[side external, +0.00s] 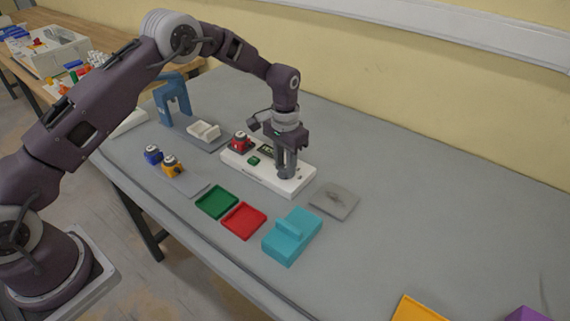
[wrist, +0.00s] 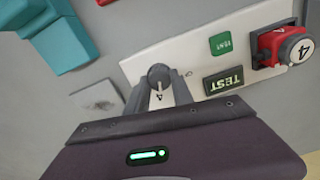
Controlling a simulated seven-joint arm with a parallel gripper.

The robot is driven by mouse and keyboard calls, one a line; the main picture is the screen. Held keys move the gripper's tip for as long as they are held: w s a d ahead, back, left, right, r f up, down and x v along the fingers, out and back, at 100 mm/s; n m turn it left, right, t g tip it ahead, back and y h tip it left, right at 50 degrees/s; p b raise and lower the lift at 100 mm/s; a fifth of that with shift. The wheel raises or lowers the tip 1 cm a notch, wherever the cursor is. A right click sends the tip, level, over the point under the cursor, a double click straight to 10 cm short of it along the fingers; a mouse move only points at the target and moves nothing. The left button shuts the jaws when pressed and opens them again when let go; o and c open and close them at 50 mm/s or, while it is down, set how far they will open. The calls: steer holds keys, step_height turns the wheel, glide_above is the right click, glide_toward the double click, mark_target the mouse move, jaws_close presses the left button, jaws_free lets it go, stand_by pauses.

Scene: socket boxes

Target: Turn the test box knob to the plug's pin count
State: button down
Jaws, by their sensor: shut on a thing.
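The white test box (side external: 262,176) lies on the grey table, and its panel (wrist: 138,60) fills much of the wrist view. My gripper (side external: 286,176) points down at the box's right end. In the wrist view its fingers (wrist: 158,90) are shut on the dark round knob (wrist: 158,73), one on each side. A small "4" shows beside the knob, between the fingers. The red plug (side external: 241,142) stands at the box's other end; its pale round top, marked "4", shows in the wrist view (wrist: 295,50). Its pins are hidden. A dark "TEST" display (wrist: 223,80) and green button (wrist: 221,44) lie between.
Blue (side external: 152,153) and yellow (side external: 172,164) plugs stand on a grey plate at left. Green (side external: 217,202) and red (side external: 244,221) trays and a teal block (side external: 292,236) lie in front. A grey plate (side external: 334,201) lies right of the box.

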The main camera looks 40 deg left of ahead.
steer(key=shift+m, duration=0.6)
steer(key=c, duration=1.1)
jaws_free()
step_height(320, 180, up, 7)
steer(key=shift+r, duration=0.1)
